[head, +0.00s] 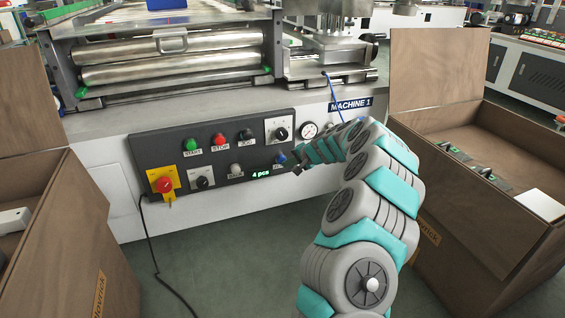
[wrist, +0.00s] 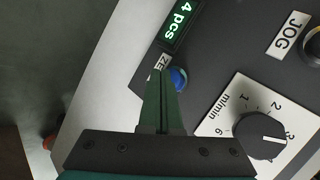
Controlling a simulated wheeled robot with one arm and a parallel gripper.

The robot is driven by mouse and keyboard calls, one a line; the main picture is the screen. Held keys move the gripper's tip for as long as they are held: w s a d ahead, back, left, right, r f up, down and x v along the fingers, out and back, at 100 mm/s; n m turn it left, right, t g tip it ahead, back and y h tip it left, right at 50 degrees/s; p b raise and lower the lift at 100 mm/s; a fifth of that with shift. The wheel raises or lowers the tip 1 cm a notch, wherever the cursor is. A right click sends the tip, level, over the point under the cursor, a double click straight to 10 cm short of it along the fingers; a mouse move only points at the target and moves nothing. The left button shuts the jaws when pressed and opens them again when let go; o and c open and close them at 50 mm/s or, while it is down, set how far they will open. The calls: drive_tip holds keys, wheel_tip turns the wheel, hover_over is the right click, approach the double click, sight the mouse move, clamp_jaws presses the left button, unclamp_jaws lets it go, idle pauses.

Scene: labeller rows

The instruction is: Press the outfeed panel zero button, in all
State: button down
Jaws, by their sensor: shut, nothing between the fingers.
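The dark control panel (head: 222,140) on the front of Machine 1 carries a blue button (head: 281,157) at its lower right, beside a green display (head: 261,174) reading "4 pcs". In the wrist view the blue button (wrist: 180,79) sits just right of my fingertips, partly covered by them. Its label (wrist: 161,63) shows only "ZE"; the rest is hidden. My gripper (head: 297,169) is shut and empty, its fingertips close to the blue button; it also shows in the wrist view (wrist: 162,76). I cannot tell whether the fingers touch the button or the panel.
The panel also has green START (head: 190,145), red STOP (head: 219,140) and black JOG (head: 247,135) buttons, a speed dial (head: 281,133) and a red emergency stop (head: 163,184). Open brown crates stand left (head: 75,215) and right (head: 445,185). A black cable hangs at the panel's left.

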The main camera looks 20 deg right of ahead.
drive_tip(key=shift+w, duration=0.45)
idle(0.4)
idle(0.3)
drive_tip(key=shift+s, duration=0.95)
drive_tip(key=shift+s, duration=2.5)
